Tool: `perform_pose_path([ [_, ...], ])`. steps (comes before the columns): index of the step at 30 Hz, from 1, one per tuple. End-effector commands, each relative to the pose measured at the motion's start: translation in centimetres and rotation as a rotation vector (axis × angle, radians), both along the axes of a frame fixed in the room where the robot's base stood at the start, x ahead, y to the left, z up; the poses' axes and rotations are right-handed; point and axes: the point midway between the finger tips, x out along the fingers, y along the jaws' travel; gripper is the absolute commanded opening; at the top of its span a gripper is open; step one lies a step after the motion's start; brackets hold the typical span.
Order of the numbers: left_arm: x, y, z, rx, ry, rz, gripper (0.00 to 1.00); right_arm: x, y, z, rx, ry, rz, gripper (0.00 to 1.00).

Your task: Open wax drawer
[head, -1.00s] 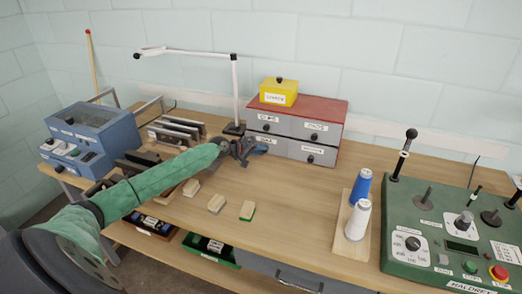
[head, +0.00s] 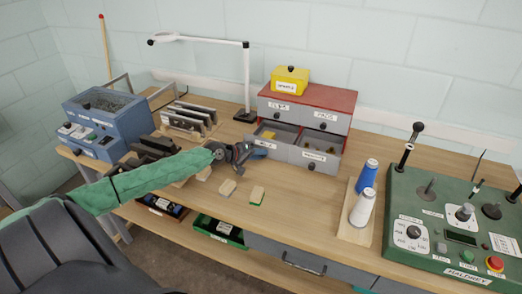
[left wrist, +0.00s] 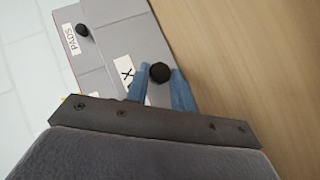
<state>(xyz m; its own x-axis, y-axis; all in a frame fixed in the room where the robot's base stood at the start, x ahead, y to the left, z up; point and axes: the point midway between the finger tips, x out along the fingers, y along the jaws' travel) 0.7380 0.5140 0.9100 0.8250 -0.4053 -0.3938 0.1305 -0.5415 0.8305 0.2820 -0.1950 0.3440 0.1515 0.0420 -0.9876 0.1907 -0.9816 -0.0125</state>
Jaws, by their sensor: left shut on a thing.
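The drawer cabinet (head: 335,97) is grey with a red top and stands at the back middle of the bench. Its lower row (head: 293,152) stands pulled out, with open compartments showing from above. The lower left front bears a partly hidden label, which shows an X (left wrist: 126,72) in the left wrist view. My left gripper (head: 258,152) is at that front. In the left wrist view its blue fingertips (left wrist: 162,88) are shut around a black knob (left wrist: 160,72). My right gripper is not in view.
A yellow box (head: 290,81) sits on the cabinet. A lamp (head: 246,80) stands to its left. Blue and white cones (head: 364,192) stand on a board at right, beside a green control panel (head: 450,225). Small blocks (head: 257,195) lie in front. The bench between blocks and cones is clear.

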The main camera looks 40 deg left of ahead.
Motion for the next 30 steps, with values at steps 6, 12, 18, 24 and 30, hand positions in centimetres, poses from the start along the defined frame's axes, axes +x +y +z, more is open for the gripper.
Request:
perform_pose_path([
  [6,-0.2,0.0,-0.1,0.0,0.002,0.0,0.0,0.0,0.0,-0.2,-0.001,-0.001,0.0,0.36],
  [12,-0.2,0.0,-0.1,0.001,0.002,0.0,0.36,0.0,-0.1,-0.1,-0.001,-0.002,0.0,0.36],
  [18,-0.2,0.0,-0.1,0.0,0.001,0.0,0.46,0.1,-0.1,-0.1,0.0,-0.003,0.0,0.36],
  [24,-0.3,0.0,0.0,0.0,0.001,0.0,0.46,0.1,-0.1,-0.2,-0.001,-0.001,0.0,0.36],
  [30,-1.4,0.6,0.2,0.002,0.002,0.0,0.46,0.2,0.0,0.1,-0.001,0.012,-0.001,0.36],
])
